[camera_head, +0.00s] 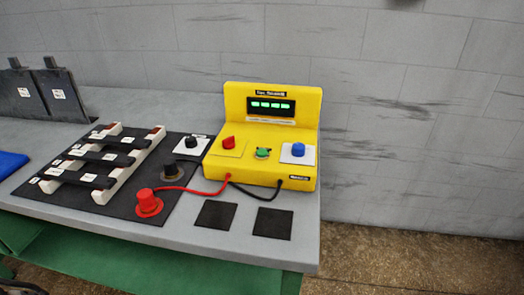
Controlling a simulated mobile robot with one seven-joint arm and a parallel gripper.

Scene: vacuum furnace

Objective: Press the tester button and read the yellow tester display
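The yellow tester (264,170) stands near the right end of the grey bench. Its dark display (271,106) is lit with several green characters, too small to read for certain. On its sloped front are a red knob (229,142), a green button (263,153) and a blue knob or button (298,149) on a white plate. Which of these is the tester button I cannot tell for sure. A red cable and a black cable run from its front. My gripper is not in view, and nothing touches the tester.
Two black pads (214,215) lie in front of the tester. Dark plates (60,92) lean at the back left. Floor shows right of the bench (285,245).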

